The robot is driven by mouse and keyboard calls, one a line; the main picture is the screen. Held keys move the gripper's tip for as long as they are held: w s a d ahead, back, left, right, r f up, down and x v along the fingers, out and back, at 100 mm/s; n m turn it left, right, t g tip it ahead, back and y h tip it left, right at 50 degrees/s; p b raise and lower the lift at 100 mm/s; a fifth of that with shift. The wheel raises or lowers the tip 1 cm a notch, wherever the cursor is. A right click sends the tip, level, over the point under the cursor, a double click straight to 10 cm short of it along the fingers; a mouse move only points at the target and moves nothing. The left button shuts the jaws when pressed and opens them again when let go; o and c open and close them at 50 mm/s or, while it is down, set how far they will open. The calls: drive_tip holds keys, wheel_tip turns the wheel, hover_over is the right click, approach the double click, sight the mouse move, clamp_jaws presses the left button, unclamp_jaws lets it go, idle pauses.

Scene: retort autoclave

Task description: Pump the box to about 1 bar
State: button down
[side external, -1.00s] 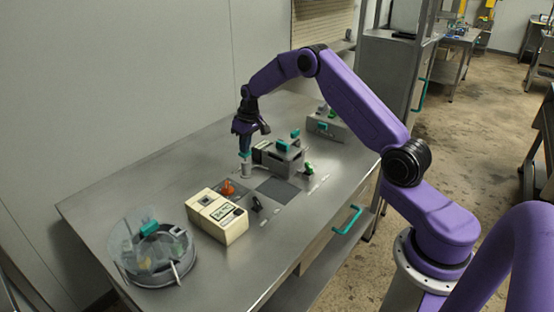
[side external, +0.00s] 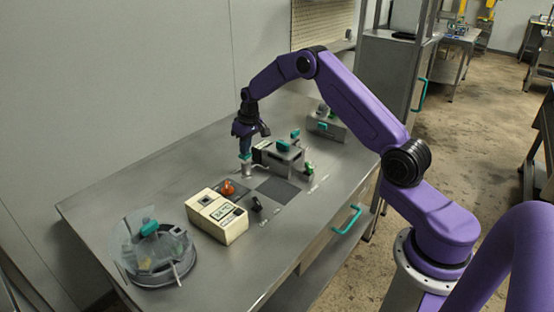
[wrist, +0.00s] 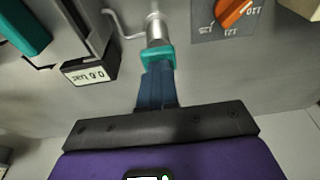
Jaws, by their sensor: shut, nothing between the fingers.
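The box (side external: 287,160) is grey with a teal handle on top and stands near the middle of the bench. In the wrist view its small display (wrist: 88,73) reads about 0.6 bar. Beside it stands a small metal pump (side external: 247,170) with a teal cap, and a thin bent pipe (wrist: 115,27) shows next to it. My gripper (side external: 245,151) is shut and points down, with its fingertips at the pump's teal cap (wrist: 158,57). Nothing is between the fingers. The fingers hide part of the cap.
An orange dial (side external: 227,187) and a cream instrument (side external: 218,216) lie in front of the pump. A round vessel with a clear shield (side external: 130,240) stands at the front left. A grey unit (side external: 327,124) stands behind the box.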

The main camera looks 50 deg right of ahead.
drive_tip(key=shift+f, duration=0.4)
drive_tip(key=shift+r, duration=0.75)
drive_tip(key=shift+f, duration=0.35)
idle(0.9)
drive_tip(key=shift+r, duration=0.35)
idle(0.5)
drive_tip(key=shift+r, duration=3.05)
